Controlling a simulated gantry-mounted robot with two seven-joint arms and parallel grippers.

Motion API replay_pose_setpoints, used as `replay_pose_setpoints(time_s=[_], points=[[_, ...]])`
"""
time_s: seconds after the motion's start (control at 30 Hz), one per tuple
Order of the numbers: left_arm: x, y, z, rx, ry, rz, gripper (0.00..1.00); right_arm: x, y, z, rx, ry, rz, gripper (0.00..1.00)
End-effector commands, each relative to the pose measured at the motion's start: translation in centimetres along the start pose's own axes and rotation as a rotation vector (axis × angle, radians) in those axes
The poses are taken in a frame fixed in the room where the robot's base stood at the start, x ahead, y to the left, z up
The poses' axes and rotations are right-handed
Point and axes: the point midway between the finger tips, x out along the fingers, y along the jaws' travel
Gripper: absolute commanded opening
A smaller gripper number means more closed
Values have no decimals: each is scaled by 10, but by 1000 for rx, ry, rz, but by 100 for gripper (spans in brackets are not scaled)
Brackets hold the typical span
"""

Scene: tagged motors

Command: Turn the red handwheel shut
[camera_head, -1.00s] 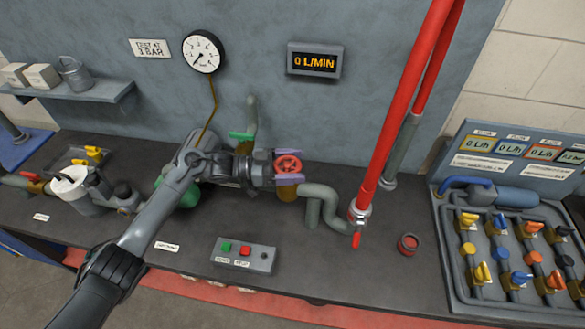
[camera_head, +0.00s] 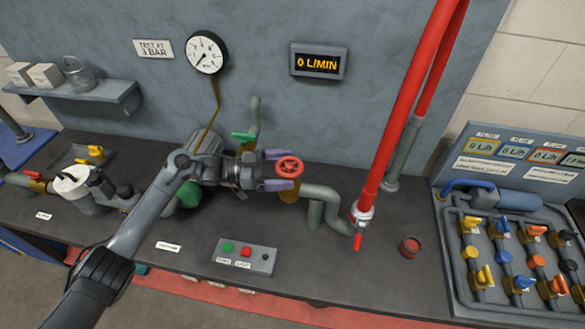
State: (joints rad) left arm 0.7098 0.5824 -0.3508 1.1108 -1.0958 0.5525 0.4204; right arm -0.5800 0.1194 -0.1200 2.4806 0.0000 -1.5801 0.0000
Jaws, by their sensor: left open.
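The red handwheel (camera_head: 290,166) sits on a brass-coloured valve body (camera_head: 289,189) in the grey-green pipe (camera_head: 318,193) near the back of the bench. My left gripper (camera_head: 280,170) has its two purple-grey fingers apart, one above and one below, just left of the handwheel. My left arm hides part of the pipework and a green pump-like body (camera_head: 188,194). My right gripper is not in view.
A thick red pipe (camera_head: 398,110) rises right of the valve. A button box (camera_head: 246,257) stands in front. A flow display (camera_head: 318,62) reads 0 L/MIN, and a gauge (camera_head: 206,52) hangs on the wall. A valve panel (camera_head: 510,260) is at right.

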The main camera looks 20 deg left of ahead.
Motion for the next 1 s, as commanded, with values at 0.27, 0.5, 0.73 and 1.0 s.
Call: replay_pose_setpoints(time_s=[0.27,0.5,0.73,1.0], points=[[-49,0,3,-1,-6,-3,100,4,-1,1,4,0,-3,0],[-72,1,4,-3,-6,-2,100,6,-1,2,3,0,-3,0],[-76,1,4,-3,-5,-1,100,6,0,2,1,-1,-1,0],[-74,-2,-1,18,3,-8,100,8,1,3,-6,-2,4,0]])
